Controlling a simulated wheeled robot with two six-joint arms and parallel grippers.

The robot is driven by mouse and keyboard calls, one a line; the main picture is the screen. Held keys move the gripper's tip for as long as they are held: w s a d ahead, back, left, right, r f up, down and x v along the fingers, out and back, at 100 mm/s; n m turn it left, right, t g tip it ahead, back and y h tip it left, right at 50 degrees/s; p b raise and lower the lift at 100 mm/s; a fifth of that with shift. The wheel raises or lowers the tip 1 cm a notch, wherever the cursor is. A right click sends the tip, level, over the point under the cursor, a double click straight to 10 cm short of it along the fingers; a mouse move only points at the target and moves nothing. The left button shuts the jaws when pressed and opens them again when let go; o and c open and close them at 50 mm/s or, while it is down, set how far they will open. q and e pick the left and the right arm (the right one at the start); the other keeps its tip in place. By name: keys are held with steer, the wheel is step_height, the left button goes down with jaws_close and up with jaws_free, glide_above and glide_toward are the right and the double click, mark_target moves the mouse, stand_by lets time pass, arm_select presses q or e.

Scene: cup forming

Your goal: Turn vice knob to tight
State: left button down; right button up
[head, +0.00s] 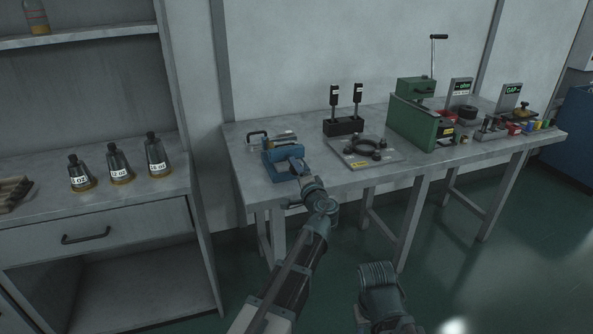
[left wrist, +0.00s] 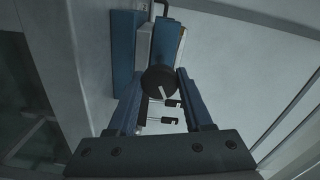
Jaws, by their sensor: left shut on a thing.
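The blue vice (head: 285,160) stands on the left end of the grey workbench, near its front edge. In the left wrist view the vice body (left wrist: 126,45) is upper left of centre. Its round dark knob (left wrist: 160,80) has a pale line on its face. My left gripper (head: 299,169) reaches the front of the vice. In the left wrist view the fingers of my left gripper (left wrist: 163,88) lie on both sides of the knob, shut on it. In the head view the knob is hidden by the gripper. My right arm shows at the bottom, but no right fingers are visible.
The workbench (head: 240,172) also holds a black stand (head: 343,127), a plate with a black ring (head: 368,147) and a green press (head: 412,115). The floor in front is clear.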

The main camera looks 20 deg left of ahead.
arm_select(q)
steer(key=m, duration=0.4)
steer(key=shift+m, duration=0.3)
steer(key=m, duration=0.3)
steer(key=shift+m, duration=0.4)
steer(key=m, duration=1.2)
steer(key=shift+f+m, duration=0.1)
steer(key=shift+m, duration=0.2)
steer(key=m, duration=0.3)
steer(key=shift+s+m, duration=0.1)
steer(key=shift+m, duration=0.2)
steer(key=m, duration=0.3)
steer(key=shift+m, duration=2.1)
